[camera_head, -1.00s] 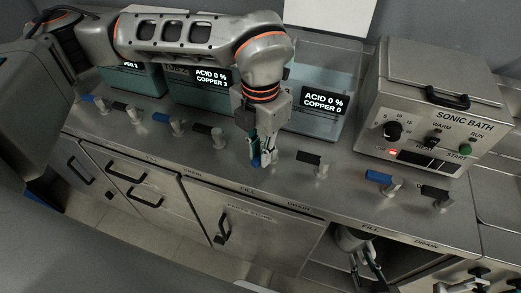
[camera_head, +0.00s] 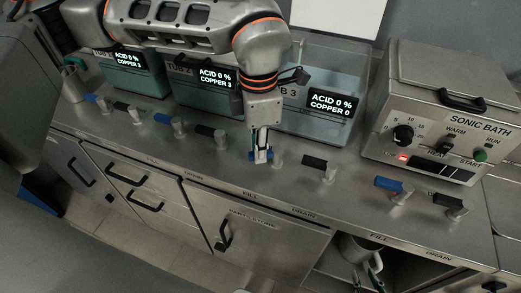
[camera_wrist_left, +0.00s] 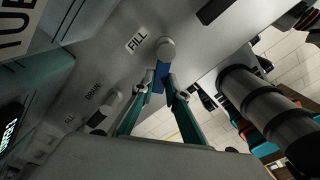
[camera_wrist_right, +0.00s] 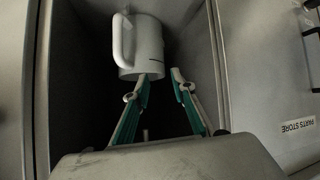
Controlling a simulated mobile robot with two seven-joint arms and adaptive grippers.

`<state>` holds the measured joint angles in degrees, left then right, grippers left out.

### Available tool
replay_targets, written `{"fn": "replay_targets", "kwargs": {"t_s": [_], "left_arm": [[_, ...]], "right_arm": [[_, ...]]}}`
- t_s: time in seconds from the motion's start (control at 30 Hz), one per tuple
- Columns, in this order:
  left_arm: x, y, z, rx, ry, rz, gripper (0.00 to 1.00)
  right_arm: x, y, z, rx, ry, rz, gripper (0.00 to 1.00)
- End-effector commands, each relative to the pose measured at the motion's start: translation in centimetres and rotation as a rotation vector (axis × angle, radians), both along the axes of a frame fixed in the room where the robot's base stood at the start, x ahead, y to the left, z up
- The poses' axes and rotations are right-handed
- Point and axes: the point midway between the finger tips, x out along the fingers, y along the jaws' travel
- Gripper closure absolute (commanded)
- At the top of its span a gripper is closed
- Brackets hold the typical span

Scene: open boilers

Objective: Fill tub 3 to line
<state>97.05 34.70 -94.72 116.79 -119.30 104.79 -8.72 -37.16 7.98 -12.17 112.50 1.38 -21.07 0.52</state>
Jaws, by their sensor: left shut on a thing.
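Tub 3 (camera_head: 350,62) is a clear-walled tub at the back, its display (camera_head: 331,102) reading ACID 0 %, COPPER 0. I cannot make out its level line. My left gripper (camera_head: 262,157) is upright at the counter's front, shut on the blue fill handle (camera_head: 252,156) before tub 3. The handle also shows between the fingertips in the left wrist view (camera_wrist_left: 160,77), beside the FILL label. The black drain handle (camera_head: 315,162) is just to the right. My right gripper (camera_wrist_right: 161,80) is open at an open cupboard, with a white jug (camera_wrist_right: 148,42) beyond its fingers.
Tub 2 (camera_head: 195,92) stands left of tub 3, showing ACID 0 %, COPPER 3. The sonic bath (camera_head: 430,120) stands right. Another blue handle (camera_head: 388,184) and black handle (camera_head: 447,200) are before it. Cupboard walls (camera_wrist_right: 200,45) flank the right gripper.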

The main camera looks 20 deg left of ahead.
Motion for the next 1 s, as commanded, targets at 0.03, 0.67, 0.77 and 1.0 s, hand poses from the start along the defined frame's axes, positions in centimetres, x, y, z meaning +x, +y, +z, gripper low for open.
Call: {"fn": "replay_targets", "kwargs": {"t_s": [0.03,0.67,0.77,1.0], "left_arm": [[0.2,0.03,0.1,-0.001,-0.004,-0.025,1.0],[0.58,0.22,0.15,-0.002,-0.003,-0.131,1.0],[0.59,0.21,0.15,-0.002,-0.004,-0.131,1.0],[0.57,0.23,0.11,-0.002,-0.003,-0.13,0.69]], "right_arm": [[-0.02,0.01,-0.05,0.0,0.0,0.0,0.75],[-0.07,0.02,-0.17,0.0,0.002,0.001,0.75],[-0.1,0.01,-0.22,0.0,0.003,0.0,0.75],[-0.14,0.0,-0.33,-0.001,0.004,0.0,0.75]]}}
